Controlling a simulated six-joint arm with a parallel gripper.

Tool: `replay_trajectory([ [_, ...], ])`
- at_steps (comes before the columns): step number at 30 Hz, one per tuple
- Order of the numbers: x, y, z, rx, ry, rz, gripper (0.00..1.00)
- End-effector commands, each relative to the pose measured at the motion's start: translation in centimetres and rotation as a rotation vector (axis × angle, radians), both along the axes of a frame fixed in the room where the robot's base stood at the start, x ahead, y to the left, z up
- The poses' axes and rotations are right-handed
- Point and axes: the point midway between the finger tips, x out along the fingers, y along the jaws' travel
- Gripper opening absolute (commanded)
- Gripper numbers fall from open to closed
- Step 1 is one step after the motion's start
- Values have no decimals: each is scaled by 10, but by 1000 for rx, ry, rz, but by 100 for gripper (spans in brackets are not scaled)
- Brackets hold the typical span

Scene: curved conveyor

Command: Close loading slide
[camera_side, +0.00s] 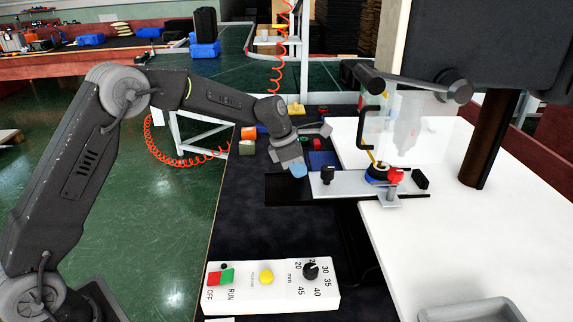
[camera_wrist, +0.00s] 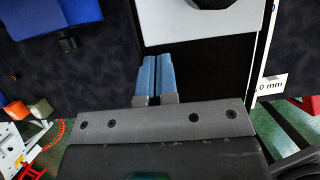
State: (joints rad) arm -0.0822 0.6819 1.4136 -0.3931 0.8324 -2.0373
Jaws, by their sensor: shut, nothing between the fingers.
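The loading slide (camera_side: 345,183) is a silver plate on a black rail (camera_side: 287,190), with a black knob (camera_side: 328,175) near its left end. A red knob and a dark part with a blue rim stand toward its right end. My gripper (camera_side: 297,170) is over the left part of the rail, just left of the plate and its knob. In the wrist view my blue fingers (camera_wrist: 155,78) are together and empty. The slide's pale plate edge (camera_wrist: 195,25) lies just beyond the fingertips, with part of the black knob (camera_wrist: 212,3) at the top edge. I cannot tell whether they touch.
A clear guard (camera_side: 400,125) with a black handle stands behind the slide. A white control box (camera_side: 270,287) with buttons and a dial is in front. Orange (camera_side: 249,133), red and blue parts lie behind on the dark table. A "0 mm" label (camera_wrist: 272,84) is beside the rail.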

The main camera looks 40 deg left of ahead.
Motion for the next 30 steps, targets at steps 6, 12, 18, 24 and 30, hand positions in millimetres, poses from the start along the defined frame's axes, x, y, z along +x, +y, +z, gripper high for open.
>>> replay_trajectory([
  [6, 4, -4, 0, -1, 1, 2, 0],
  [12, 4, -4, 0, -1, 1, 2, 0],
  [18, 15, -15, 0, -1, 1, -3, 0],
  [24, 34, -34, -1, 0, 2, -2, 0],
  [30, 38, -39, -1, 0, 4, 1, 0],
])
